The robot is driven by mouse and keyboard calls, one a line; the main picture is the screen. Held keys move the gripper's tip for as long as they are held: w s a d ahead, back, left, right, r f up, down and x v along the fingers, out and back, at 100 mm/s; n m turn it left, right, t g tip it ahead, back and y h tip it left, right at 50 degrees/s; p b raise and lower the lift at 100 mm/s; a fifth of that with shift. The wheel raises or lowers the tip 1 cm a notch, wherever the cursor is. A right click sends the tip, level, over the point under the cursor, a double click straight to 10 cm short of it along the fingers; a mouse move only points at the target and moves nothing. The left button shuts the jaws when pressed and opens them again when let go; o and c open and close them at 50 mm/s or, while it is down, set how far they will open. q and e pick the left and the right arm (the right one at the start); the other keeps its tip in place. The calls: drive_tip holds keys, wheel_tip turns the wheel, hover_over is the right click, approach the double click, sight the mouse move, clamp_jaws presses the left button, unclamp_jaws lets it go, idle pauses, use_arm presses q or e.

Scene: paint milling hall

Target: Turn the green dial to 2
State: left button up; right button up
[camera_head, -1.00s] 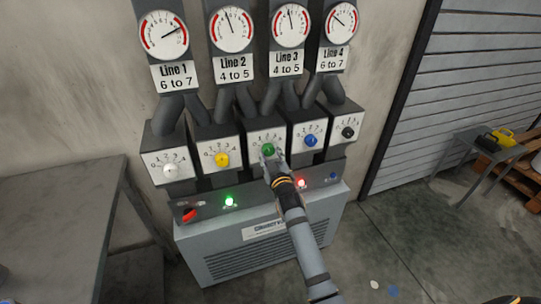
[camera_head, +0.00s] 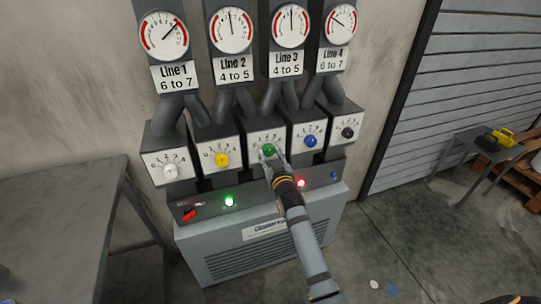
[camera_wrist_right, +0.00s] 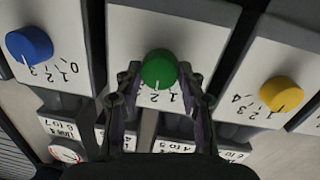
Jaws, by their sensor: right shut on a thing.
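The green dial (camera_head: 268,149) sits on the third box from the left, under the Line 3 gauge (camera_head: 291,26). It also shows in the right wrist view (camera_wrist_right: 158,68), upside down, with a short white mark pointing at the printed scale. My left gripper is not in view.
Neighbouring dials are white (camera_head: 170,171), yellow (camera_head: 222,159), blue (camera_head: 310,141) and black (camera_head: 348,132). Below are a red switch (camera_head: 189,214), a green lamp (camera_head: 229,202) and a red lamp (camera_head: 300,183).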

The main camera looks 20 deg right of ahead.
drive_tip(key=o, duration=1.2)
drive_tip(key=shift+c, duration=0.2)
drive_tip(key=shift+s, duration=0.15)
drive_tip(key=s, duration=0.7)
drive_tip(key=shift+a+r, duration=0.15)
drive_tip(key=shift+a, duration=0.05)
drive_tip(key=shift+s, duration=0.1)
